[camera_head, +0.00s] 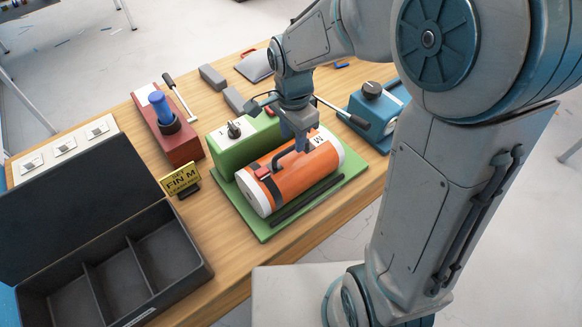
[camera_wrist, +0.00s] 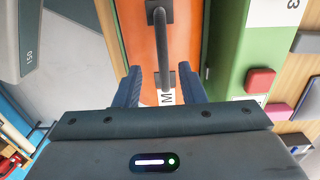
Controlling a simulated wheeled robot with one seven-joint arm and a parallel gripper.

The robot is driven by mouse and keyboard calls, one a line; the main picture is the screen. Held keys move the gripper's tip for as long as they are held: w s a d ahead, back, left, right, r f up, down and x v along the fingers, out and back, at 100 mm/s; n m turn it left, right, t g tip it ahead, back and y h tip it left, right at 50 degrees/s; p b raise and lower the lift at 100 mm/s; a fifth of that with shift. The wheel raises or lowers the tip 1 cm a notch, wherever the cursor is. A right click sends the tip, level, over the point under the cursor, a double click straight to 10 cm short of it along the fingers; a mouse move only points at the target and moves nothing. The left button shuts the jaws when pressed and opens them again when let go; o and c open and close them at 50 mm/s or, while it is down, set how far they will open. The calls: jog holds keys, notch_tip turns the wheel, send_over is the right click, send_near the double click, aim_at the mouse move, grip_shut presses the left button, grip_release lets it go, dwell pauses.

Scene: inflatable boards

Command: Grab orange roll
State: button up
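The orange roll (camera_head: 300,172), with white ends and a dark carrying handle (camera_head: 282,158), lies on its side on a green base plate (camera_head: 262,230). In the wrist view the orange surface (camera_wrist: 185,35) runs up the middle, with the handle (camera_wrist: 159,45) along it. My gripper (camera_head: 300,146) points down over the roll near its end marked M. In the wrist view its two blue fingers (camera_wrist: 161,76) stand apart, one on each side of the handle's near end, with gaps visible. It is hidden how far down the fingertips reach.
A green block with a knob (camera_head: 240,138) stands right behind the roll. A red block with a blue handle (camera_head: 165,120) is left, a blue device (camera_head: 375,110) right. A yellow sign (camera_head: 180,179) and an open black case (camera_head: 130,270) stand left on the wooden table.

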aim_at(291, 147)
jog(key=shift+w+a+f+p, duration=0.15)
jog(key=shift+f+p, duration=0.45)
jog(key=shift+f, duration=2.1)
grip_shut()
